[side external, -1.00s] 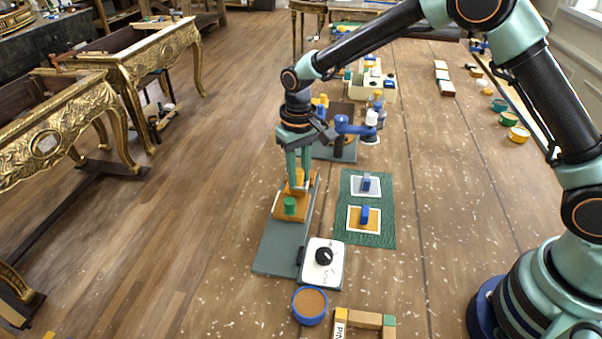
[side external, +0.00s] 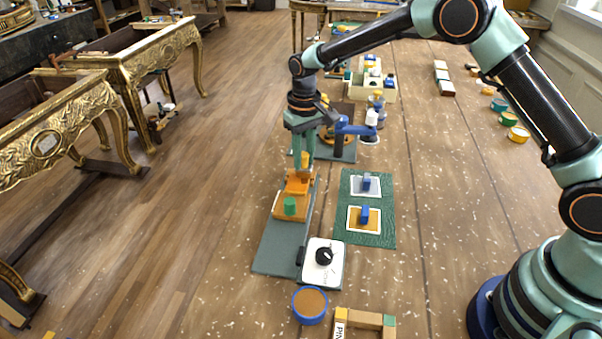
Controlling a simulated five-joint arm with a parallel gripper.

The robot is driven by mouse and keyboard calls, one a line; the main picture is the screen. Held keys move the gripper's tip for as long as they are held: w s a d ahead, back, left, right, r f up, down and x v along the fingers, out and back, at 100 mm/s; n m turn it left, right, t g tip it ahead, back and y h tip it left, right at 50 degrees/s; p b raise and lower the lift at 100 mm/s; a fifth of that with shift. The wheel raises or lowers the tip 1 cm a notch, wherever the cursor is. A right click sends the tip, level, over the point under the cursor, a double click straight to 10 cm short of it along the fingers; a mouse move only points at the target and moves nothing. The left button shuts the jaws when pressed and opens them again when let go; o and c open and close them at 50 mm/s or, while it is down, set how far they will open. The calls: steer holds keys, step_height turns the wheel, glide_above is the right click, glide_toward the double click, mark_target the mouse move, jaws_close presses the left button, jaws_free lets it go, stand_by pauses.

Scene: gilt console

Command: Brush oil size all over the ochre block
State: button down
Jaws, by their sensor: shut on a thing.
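My gripper (side external: 303,163) points down over the far part of the grey-green board (side external: 270,248). It is shut on the orange brush (side external: 298,181), around its upright yellow handle. The brush's wide lower part is at the far end of the ochre block (side external: 280,211); I cannot tell whether it touches the block. The block lies on the board, with a green knob (side external: 290,205) on its near part. The block's far part is partly hidden by the brush.
A white box with a black dial (side external: 323,262) is at the board's near end. A blue-rimmed pot (side external: 310,305) stands nearer. A green mat (side external: 376,233) with two framed pads and blue handles lies to the right. A blue clamp-like fixture (side external: 350,128) stands close behind my gripper.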

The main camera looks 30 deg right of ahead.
steer(key=shift+w+d, duration=0.2)
steer(key=shift+d, duration=0.05)
steer(key=shift+s+a, duration=2.5)
steer(key=shift+a, duration=0.05)
step_height(320, 180, up, 8)
steer(key=shift+f, duration=0.2)
